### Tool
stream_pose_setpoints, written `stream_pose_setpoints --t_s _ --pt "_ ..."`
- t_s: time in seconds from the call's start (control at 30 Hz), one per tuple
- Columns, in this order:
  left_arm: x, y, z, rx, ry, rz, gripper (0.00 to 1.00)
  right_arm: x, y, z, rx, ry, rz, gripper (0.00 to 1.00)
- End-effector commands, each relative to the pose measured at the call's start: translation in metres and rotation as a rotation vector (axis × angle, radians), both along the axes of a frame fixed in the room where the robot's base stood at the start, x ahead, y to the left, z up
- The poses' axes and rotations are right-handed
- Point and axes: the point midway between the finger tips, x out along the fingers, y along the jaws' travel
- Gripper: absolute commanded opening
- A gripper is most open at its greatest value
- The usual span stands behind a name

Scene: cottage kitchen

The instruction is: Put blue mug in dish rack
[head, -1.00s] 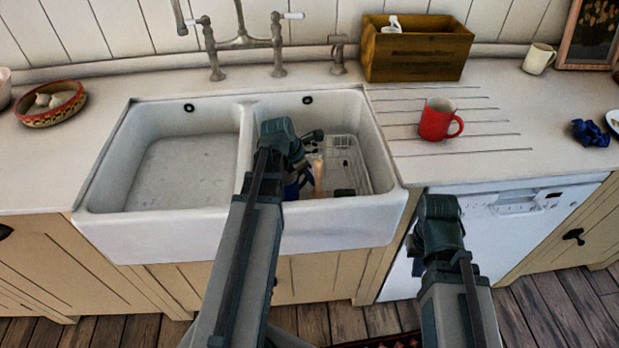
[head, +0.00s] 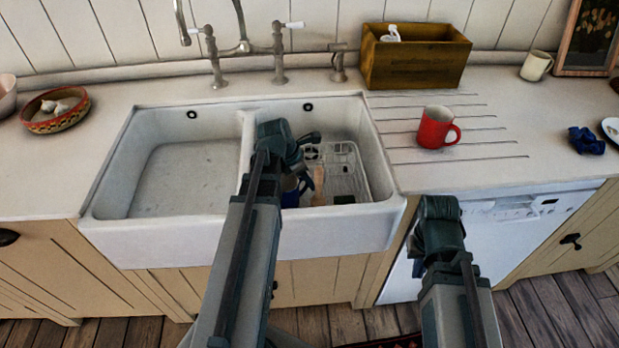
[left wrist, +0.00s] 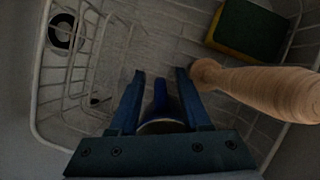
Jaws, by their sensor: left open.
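The blue mug (head: 291,192) is low in the right sink basin, partly hidden by my left arm. In the left wrist view a blue part of the mug (left wrist: 160,94) and a curved rim show between the fingers. My left gripper (left wrist: 159,74) is open, with a finger on each side of that blue part; I cannot tell whether they touch it. The white wire dish rack (head: 350,182) lies in the right basin, and its wires (left wrist: 40,85) show below the gripper. My right gripper (head: 418,262) is in front of the white appliance, its jaws mostly hidden.
A wooden handle (head: 318,180) stands close beside the left gripper; it also shows in the wrist view (left wrist: 265,88). A green and yellow sponge (left wrist: 248,30) lies in the rack. A red mug (head: 435,128) stands on the drainboard. The left basin (head: 185,178) is empty.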

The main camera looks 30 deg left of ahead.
Motion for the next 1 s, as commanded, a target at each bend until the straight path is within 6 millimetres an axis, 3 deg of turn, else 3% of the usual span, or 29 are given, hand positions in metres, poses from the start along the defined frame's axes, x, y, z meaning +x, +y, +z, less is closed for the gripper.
stream_pose_setpoints --t_s 0.03,0.5,1.0 --pt "-0.003 0.002 0.014 0.0 0.0 0.001 0.47 0.0 0.0 0.014 0.0 0.0 0.0 0.0" --pt "-0.026 0.018 0.081 0.0 0.0 0.0 0.47 0.0 0.0 0.081 0.0 0.0 -0.001 0.0" --pt "-0.029 0.021 0.087 0.0 0.0 -0.001 0.47 0.0 0.0 0.087 0.0 0.0 -0.001 0.0"
